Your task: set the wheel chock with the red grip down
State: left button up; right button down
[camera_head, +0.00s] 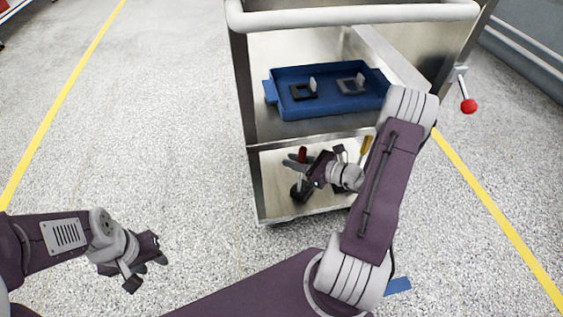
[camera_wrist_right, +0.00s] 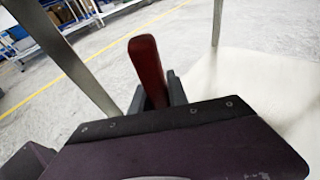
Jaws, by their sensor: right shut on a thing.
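The wheel chock's red grip (camera_head: 302,154) stands up at my right gripper (camera_head: 300,166), over the left part of the cart's lower shelf. The chock's body is hidden there. I cannot tell whether the body touches the shelf. My left gripper (camera_head: 148,268) is empty above the floor at lower left, far from the cart; its finger opening is unclear.
The cart's lower shelf (camera_head: 270,204) has a metal front edge and corner posts. A yellow handle (camera_head: 366,146) stands on its right, partly behind my arm. Above is a blue tray (camera_head: 330,106) with two small fixtures. A red-knobbed lever (camera_head: 468,105) sticks out at right.

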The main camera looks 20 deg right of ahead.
jog(key=shift+b+x, duration=1.65)
jog(key=shift+x, duration=0.75)
jog(key=shift+f, duration=0.1)
jog(key=c, duration=1.3)
grip_release()
